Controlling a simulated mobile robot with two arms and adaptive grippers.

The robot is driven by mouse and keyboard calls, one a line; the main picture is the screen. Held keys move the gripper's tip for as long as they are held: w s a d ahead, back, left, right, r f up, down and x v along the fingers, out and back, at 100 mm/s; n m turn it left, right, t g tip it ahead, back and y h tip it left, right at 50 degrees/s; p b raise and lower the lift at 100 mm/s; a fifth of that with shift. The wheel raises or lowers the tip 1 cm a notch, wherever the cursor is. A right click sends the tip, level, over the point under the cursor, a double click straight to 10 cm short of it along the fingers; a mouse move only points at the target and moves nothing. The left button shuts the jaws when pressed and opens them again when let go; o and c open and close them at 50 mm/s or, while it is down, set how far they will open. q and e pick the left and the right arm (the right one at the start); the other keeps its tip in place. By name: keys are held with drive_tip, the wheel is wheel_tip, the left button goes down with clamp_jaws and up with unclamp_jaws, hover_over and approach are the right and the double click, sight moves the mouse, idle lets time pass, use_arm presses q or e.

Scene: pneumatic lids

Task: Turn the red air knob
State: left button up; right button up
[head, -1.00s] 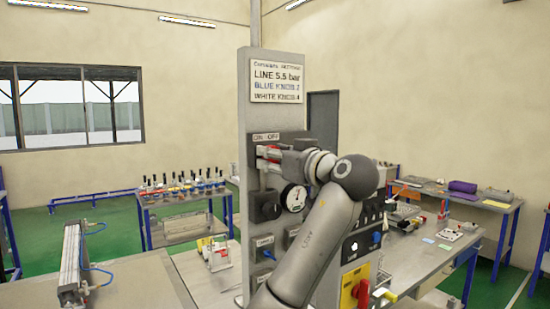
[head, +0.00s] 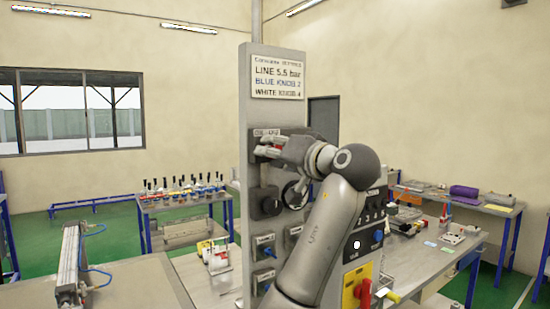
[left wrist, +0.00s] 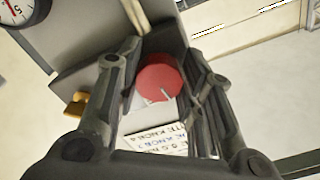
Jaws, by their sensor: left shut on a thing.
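In the head view my left gripper (head: 270,146) is at the upper part of the grey column, just below the ON/OFF label (head: 267,132). There the fingers hide most of the knob. My right gripper is in neither view.
The grey column (head: 257,75) carries a settings sign (head: 277,77). A pressure gauge (head: 292,195) and a black knob (head: 264,203) sit below my gripper. A red handle on a yellow plate (head: 363,292) is lower right. Benches stand behind.

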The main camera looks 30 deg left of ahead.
use_arm(q)
drive_tip(key=m, duration=1)
drive_tip(key=shift+r+m+b, duration=0.15)
drive_tip(key=shift+m+b, duration=0.15)
drive_tip(key=shift+b, duration=0.1)
drive_tip(key=shift+m, duration=0.3)
drive_tip(key=o, duration=1)
drive_tip(key=v, duration=1.2)
